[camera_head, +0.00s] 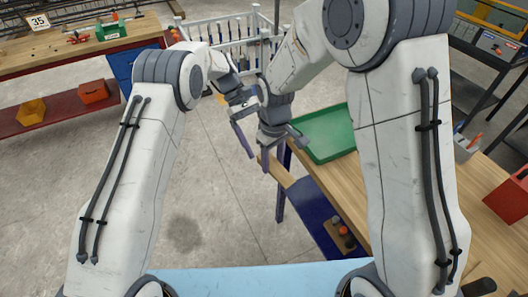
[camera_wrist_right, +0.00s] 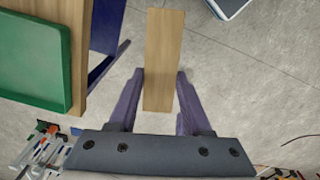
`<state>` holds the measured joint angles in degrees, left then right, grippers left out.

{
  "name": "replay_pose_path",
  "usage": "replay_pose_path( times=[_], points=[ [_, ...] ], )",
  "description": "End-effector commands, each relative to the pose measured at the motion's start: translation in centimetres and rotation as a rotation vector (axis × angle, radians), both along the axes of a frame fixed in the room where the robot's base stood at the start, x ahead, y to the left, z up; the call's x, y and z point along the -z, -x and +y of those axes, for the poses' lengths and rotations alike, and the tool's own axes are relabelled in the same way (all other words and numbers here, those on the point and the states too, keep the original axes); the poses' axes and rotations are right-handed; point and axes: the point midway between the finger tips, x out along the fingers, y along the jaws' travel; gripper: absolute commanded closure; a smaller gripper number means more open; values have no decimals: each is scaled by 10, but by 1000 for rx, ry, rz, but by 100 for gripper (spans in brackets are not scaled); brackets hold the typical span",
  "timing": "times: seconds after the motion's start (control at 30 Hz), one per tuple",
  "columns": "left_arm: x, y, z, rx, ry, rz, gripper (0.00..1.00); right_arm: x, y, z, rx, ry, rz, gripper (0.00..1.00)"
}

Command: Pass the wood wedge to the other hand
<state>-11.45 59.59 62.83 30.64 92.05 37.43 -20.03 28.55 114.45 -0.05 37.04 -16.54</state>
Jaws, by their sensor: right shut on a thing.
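The wood wedge (camera_wrist_right: 163,60) is a long, pale brown block in the right wrist view. Its near end lies between the two purple fingers of my right gripper (camera_wrist_right: 160,102), which is shut on it, and the rest sticks out beyond the fingertips. In the head view my right gripper (camera_head: 275,155) points down near the middle, with a pale wood piece (camera_head: 277,170) below it that looks like the wedge. My left gripper (camera_head: 245,128) is just left of it, apart from the wedge as far as I see. Its fingers overlap the other arm, so its opening is unclear.
A wooden table (camera_head: 320,185) with a green tray (camera_head: 327,133) stands close to the right of the grippers. A red box (camera_head: 508,198) is at far right. A workbench (camera_head: 75,55) and white railing (camera_head: 215,32) are behind. Concrete floor at left is clear.

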Motion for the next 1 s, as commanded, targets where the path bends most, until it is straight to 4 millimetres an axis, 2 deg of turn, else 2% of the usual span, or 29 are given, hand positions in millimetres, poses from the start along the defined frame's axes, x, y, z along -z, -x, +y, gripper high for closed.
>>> replay_pose_path(
  times=[0.2, 0.6, 0.67, 0.7, 0.83, 0.9, 0.93, 1.0],
  points=[
    [19, 16, -11, 0, 1, 1, 15, 0, 0, 0, 0, 0, 0, 100],
    [24, 20, -14, 0, 1, -2, 15, 0, 0, 0, 0, 0, 0, 100],
    [24, 20, -14, -1, 0, -1, 34, 0, 0, 0, 0, 0, 0, 100],
    [24, 20, -14, -1, 0, -1, 49, 0, 0, 0, 0, 0, 0, 100],
    [24, 19, -14, -1, 1, -3, 99, 0, 0, 0, 0, -1, 1, 100],
    [24, 19, -15, -2, 2, -4, 100, 0, 0, 1, -1, -1, 1, 100],
    [24, 19, -15, -3, 2, -4, 100, 0, 0, 1, -1, -1, 1, 39],
    [24, 19, -15, -1, 2, -4, 100, 0, 0, 1, -2, -1, 1, 16]
  ],
)
